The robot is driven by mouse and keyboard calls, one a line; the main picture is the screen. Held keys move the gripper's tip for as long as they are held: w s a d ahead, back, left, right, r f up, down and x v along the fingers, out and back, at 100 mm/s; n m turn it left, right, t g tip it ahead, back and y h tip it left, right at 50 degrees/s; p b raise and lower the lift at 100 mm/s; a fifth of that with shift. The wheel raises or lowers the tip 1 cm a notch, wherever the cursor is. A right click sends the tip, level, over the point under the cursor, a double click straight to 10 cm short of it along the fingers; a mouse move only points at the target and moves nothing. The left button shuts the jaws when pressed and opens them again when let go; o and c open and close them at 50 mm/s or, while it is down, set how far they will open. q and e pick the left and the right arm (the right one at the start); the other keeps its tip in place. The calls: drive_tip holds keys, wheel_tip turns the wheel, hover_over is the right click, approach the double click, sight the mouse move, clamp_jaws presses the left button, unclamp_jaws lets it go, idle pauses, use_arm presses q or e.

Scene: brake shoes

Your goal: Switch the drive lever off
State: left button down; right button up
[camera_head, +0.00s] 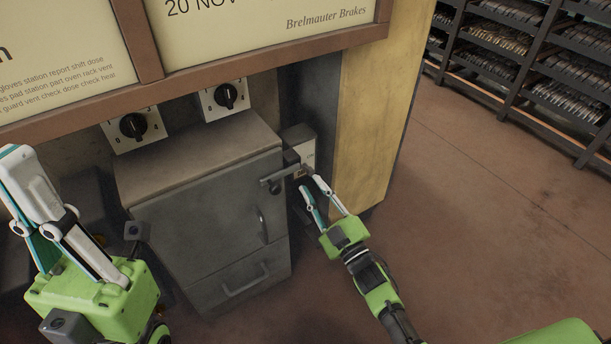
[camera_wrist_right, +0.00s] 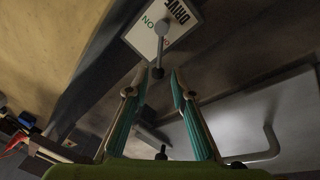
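The drive lever (camera_wrist_right: 159,50) is a thin grey rod with a dark tip, pointing down between the fingers in the wrist view. My right gripper (camera_wrist_right: 158,77) is open, one finger on each side of the lever tip; I cannot tell whether either touches it. In the head view my right gripper (camera_head: 311,182) is at the small grey box (camera_head: 299,146) beside the cabinet. My left gripper (camera_head: 35,190) is at the left; its fingers overlap there.
A grey cabinet (camera_head: 205,225) with handles stands left of my right gripper. Two black rotary knobs, left (camera_head: 133,126) and right (camera_head: 226,95), sit above it. A yellow panel (camera_head: 375,110) rises to the right. Open floor (camera_head: 480,210) and parts racks (camera_head: 520,60) lie farther right.

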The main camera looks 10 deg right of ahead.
drive_tip(key=v, duration=0.6)
idle(0.4)
